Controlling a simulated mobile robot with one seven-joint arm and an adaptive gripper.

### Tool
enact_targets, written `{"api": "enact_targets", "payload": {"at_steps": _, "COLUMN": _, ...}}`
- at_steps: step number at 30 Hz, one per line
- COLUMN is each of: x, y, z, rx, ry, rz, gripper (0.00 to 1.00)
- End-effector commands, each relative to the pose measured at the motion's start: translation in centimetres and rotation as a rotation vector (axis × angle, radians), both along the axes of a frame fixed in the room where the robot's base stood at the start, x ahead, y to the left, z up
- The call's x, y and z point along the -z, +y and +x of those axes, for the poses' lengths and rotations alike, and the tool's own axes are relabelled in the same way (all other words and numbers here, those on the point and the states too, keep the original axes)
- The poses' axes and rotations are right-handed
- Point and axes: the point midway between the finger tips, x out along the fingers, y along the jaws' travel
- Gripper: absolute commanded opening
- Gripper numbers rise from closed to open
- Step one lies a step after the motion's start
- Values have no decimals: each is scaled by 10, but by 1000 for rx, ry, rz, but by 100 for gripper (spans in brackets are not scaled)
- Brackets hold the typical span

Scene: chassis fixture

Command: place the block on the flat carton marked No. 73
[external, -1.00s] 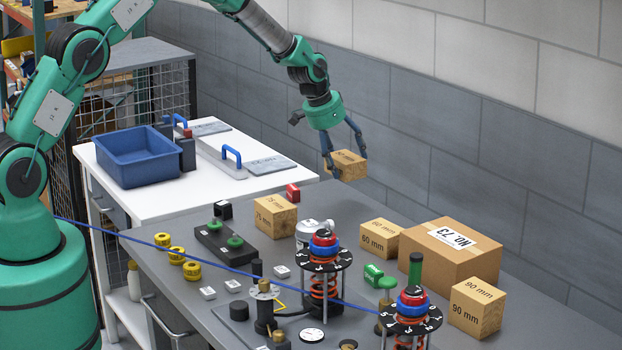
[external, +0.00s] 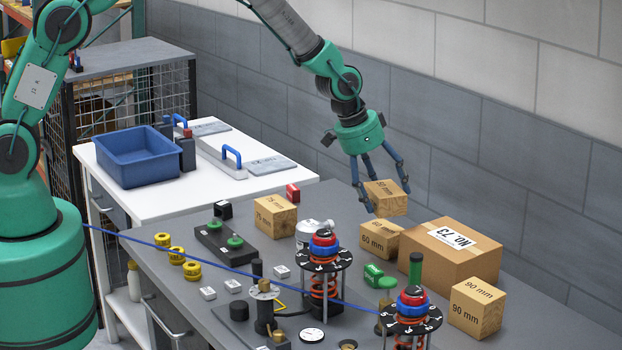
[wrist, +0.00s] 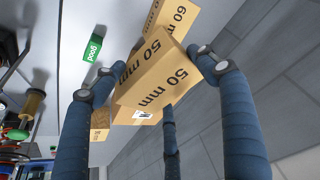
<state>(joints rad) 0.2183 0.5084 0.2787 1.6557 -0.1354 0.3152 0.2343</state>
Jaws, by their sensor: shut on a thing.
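My gripper (external: 383,190) is shut on a wooden block marked 50 mm (external: 386,199) and holds it in the air above the bench. In the wrist view the 50 mm block (wrist: 157,75) sits between my blue fingers. The flat carton marked No. 73 (external: 440,265) is a brown box with a white label on top, standing on the bench to the right of and below the held block. In the wrist view the carton is mostly hidden behind the held block.
A 60 mm block (external: 379,240) stands against the carton's left side, below the held block. A 90 mm block (external: 476,307) stands at its front right. A 75 mm block (external: 275,216) is farther left. A green-capped post (external: 416,270) and spring fixtures (external: 323,275) stand in front.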

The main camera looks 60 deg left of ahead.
Motion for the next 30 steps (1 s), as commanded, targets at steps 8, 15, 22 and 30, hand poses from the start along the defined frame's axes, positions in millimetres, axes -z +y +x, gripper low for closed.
{"api": "enact_targets", "payload": {"at_steps": 8, "x": -14, "y": -75, "z": -51, "rx": 85, "ry": -1, "rz": -1, "gripper": 42}}
{"api": "enact_targets", "payload": {"at_steps": 15, "x": -15, "y": -96, "z": -69, "rx": 110, "ry": 2, "rz": -1, "gripper": 42}}
{"api": "enact_targets", "payload": {"at_steps": 22, "x": -15, "y": -97, "z": -70, "rx": 111, "ry": 1, "rz": -1, "gripper": 42}}
{"api": "enact_targets", "payload": {"at_steps": 30, "x": -14, "y": -98, "z": -67, "rx": 111, "ry": 1, "rz": -1, "gripper": 42}}
